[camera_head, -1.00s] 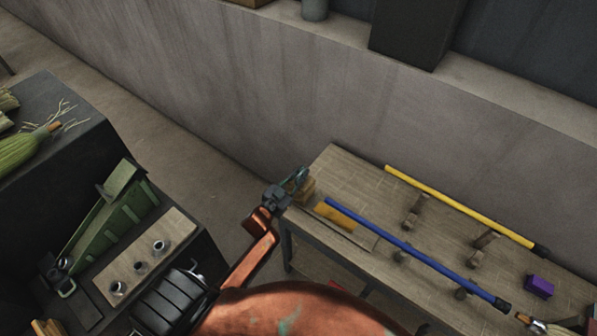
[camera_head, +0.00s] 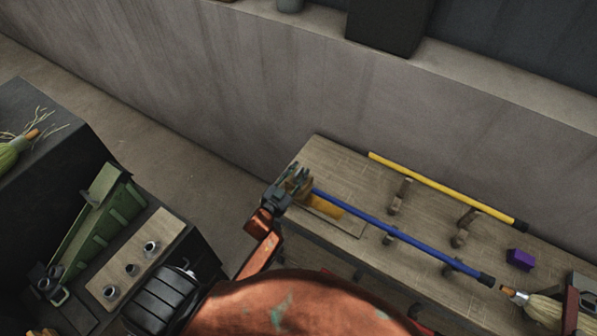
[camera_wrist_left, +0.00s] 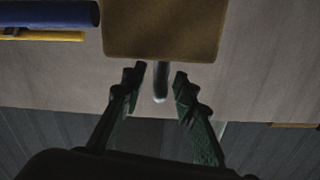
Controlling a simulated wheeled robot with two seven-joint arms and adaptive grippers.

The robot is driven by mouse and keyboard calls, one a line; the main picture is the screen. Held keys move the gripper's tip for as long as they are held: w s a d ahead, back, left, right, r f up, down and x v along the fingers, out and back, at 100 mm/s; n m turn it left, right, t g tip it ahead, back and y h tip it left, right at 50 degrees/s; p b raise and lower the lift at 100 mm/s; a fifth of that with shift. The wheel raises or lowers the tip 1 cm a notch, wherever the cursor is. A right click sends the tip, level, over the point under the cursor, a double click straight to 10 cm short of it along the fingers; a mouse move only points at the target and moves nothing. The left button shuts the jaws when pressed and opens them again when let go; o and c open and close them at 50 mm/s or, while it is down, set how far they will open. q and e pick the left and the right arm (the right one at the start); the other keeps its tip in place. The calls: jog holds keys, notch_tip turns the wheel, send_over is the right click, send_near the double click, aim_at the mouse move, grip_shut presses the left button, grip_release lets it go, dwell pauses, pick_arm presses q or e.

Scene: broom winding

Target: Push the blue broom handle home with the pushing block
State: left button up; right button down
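The blue broom handle (camera_head: 395,234) lies along the bench on short wooden supports. Its black far end is just short of the orange tip of a straw broom head (camera_head: 540,306), with a small gap visible. My left gripper (camera_head: 299,178) is at the bench's left end, beside the handle's near end. In the left wrist view, the tan pushing block (camera_wrist_left: 165,30) is in front of my fingers (camera_wrist_left: 160,78). They stand apart on both sides of its grey grip, with gaps showing. The blue handle's end (camera_wrist_left: 48,14) shows left of the block. My right gripper is out of view.
A yellow handle (camera_head: 445,190) lies behind the blue one. A purple block (camera_head: 520,259) sits near the bench's right end. An orange-yellow piece (camera_head: 327,207) lies under the blue handle's near end. A dark side table with a green tray (camera_head: 102,215) stands left. A wall runs behind.

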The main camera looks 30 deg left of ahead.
pick_arm(q)
jog(key=shift+s, duration=0.1)
jog(key=s, duration=1.1)
jog(key=shift+s+a, duration=0.4)
jog(key=shift+a, duration=0.05)
jog(key=shift+a, duration=0.1)
